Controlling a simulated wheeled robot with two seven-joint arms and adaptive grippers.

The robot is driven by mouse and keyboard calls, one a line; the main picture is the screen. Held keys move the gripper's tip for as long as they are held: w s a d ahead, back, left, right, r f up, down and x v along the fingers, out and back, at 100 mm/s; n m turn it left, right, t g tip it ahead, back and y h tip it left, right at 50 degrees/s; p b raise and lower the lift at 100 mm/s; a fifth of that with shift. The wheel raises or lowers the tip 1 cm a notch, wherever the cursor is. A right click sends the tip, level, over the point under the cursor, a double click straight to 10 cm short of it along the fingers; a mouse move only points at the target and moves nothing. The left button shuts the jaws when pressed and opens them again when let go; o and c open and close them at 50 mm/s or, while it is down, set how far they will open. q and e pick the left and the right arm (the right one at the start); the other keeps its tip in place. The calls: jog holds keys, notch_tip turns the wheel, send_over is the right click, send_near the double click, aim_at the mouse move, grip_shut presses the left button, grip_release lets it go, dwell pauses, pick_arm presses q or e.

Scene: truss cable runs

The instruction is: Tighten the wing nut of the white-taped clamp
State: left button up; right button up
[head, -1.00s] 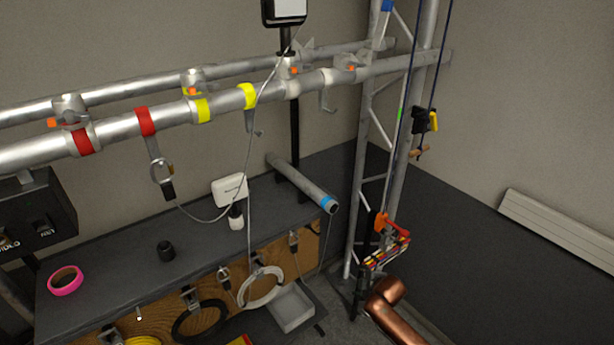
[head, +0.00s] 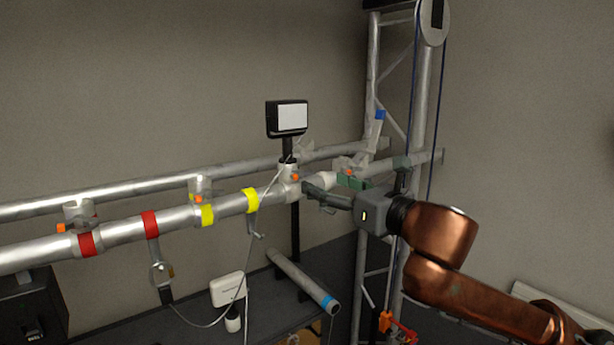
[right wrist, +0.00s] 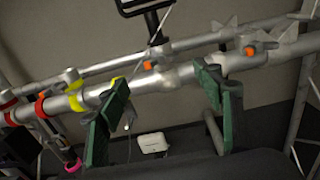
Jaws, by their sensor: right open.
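The clamp with the whitish band (head: 290,184) sits on the front pipe below the flat lamp; an orange piece shows at its side. In the right wrist view this clamp (right wrist: 153,62) shows beyond and between my fingers. Its wing nut is too small to make out clearly. My right gripper (head: 330,190) is open and empty, just right of the clamp in the head view, in front of the pipe. Its green-padded fingers (right wrist: 163,100) stand wide apart in the wrist view. I cannot tell if a finger touches the pipe. My left gripper is out of view.
Red-taped (head: 86,243) and yellow-taped (head: 206,214) clamps are further left on the pipe. Another clamp with an orange piece (right wrist: 250,51) is to the right. The lamp (head: 287,118) rises above; its cable hangs down. A truss tower (head: 373,70) stands at right.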

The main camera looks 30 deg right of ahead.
aim_at(304, 175)
jog(key=w+p, duration=0.4)
jog(key=w, duration=0.2)
jog(key=shift+w+a+r+p, duration=0.1)
jog(key=shift+w+r+p, duration=0.05)
jog(key=shift+p, duration=0.2)
jog(key=shift+w+a+f, duration=0.15)
jog(key=shift+w+f, duration=0.05)
jog(key=shift+w, duration=0.55)
jog(key=shift+c, duration=0.5)
jog(key=c, duration=1.1)
jog(key=shift+o, duration=0.2)
